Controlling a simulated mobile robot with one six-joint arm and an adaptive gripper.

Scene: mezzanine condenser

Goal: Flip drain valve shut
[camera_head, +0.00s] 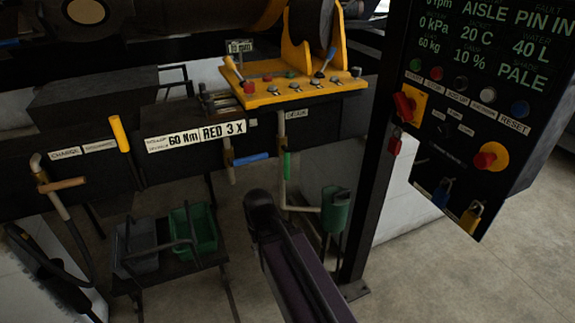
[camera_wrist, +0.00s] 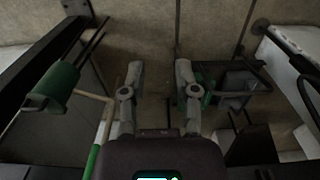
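The drain valve is a pipe below a small label that seems to read DRAIN, with a green lever handle (camera_head: 287,166) hanging upright along the pipe. In the wrist view the green handle (camera_wrist: 92,160) shows at the lower left, beside my gripper. My gripper (camera_wrist: 158,70) is open, its two fingers apart with only floor between them, and it touches nothing. In the head view my dark arm reaches up from the bottom edge, just below and left of the drain pipe; the fingers cannot be made out there.
A blue lever (camera_head: 250,157) sits left of the drain pipe. A green cylindrical container (camera_head: 335,211) stands at the pipe's lower end, right of my arm. A low cart holds a green crate (camera_head: 204,240). A black post (camera_head: 370,205) and control panel (camera_head: 462,125) stand right.

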